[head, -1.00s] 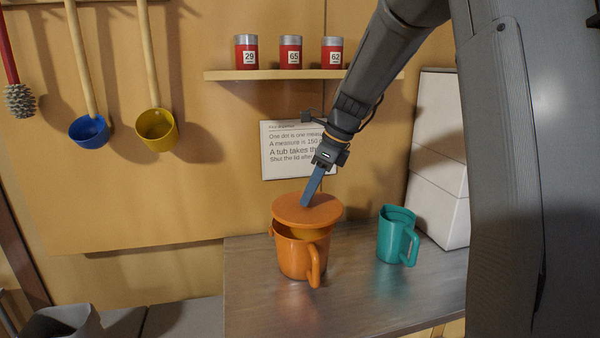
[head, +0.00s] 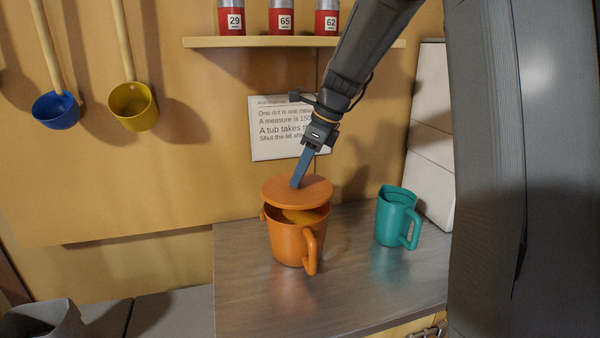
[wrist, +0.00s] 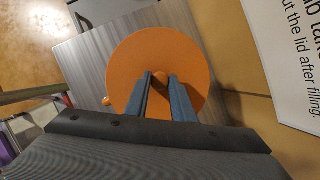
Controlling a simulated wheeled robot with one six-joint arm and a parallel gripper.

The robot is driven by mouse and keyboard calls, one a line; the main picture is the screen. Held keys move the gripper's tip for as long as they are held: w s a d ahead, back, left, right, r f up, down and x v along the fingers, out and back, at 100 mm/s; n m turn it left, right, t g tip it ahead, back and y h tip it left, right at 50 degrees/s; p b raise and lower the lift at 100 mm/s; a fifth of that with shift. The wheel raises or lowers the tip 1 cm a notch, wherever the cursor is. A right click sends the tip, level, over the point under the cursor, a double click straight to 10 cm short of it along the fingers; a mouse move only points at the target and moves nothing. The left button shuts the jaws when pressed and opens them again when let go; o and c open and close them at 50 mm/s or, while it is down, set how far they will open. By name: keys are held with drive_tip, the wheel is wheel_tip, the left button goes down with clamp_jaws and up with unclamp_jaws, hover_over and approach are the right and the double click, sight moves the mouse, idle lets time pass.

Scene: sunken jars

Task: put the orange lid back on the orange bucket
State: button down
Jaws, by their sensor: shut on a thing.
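The orange lid (head: 314,190) is a flat disc held by my gripper (head: 296,184), which is shut on its small knob. The lid hangs just above the orange bucket (head: 290,243), with a gap showing between lid and rim at the front. The bucket stands upright on the counter, handle towards the front right. In the wrist view the lid (wrist: 190,60) fills the middle and hides nearly all of the bucket; the blue fingers (wrist: 159,84) close on its knob.
A teal jug (head: 391,218) stands to the right on the grey counter (head: 340,290). A white box (head: 432,130) is behind it. A blue ladle (head: 55,110) and a yellow ladle (head: 133,106) hang at the left. A shelf (head: 290,42) holds red tins.

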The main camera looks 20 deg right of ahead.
sight(300, 187)
drive_tip(key=shift+f+b, duration=1)
drive_tip(key=shift+f, duration=1.05)
drive_tip(key=shift+f, duration=0.1)
drive_tip(key=c, duration=1.4)
unclamp_jaws()
drive_tip(key=shift+c, duration=0.2)
drive_tip(key=shift+b+v, duration=0.55)
drive_tip(key=shift+v, duration=3.4)
